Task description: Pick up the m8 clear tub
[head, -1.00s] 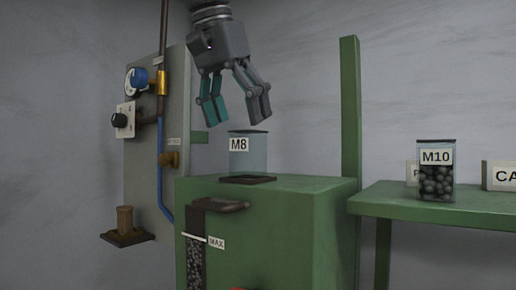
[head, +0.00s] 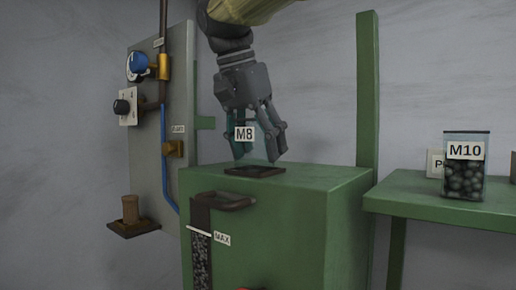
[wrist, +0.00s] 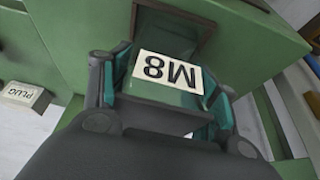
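The clear M8 tub (head: 270,152) is a see-through box with a white label, upright at the dark-rimmed mouth (head: 254,171) on top of the green machine. My gripper (head: 258,155) points down over it, with one finger on each side of the tub. In the wrist view the M8 label (wrist: 167,72) reads upside down and the tub stands between the teal finger pads of my gripper (wrist: 168,95). The pads are close to the tub walls; I cannot tell whether both touch. The tub looks empty. Its base is partly hidden by a finger.
The green machine (head: 285,220) has a sight window with a MAX mark. A green post (head: 367,90) rises behind it. A filled M10 tub (head: 464,180) stands on a green shelf (head: 425,198) at right. A grey panel (head: 180,100) with knobs and pipes stands at left.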

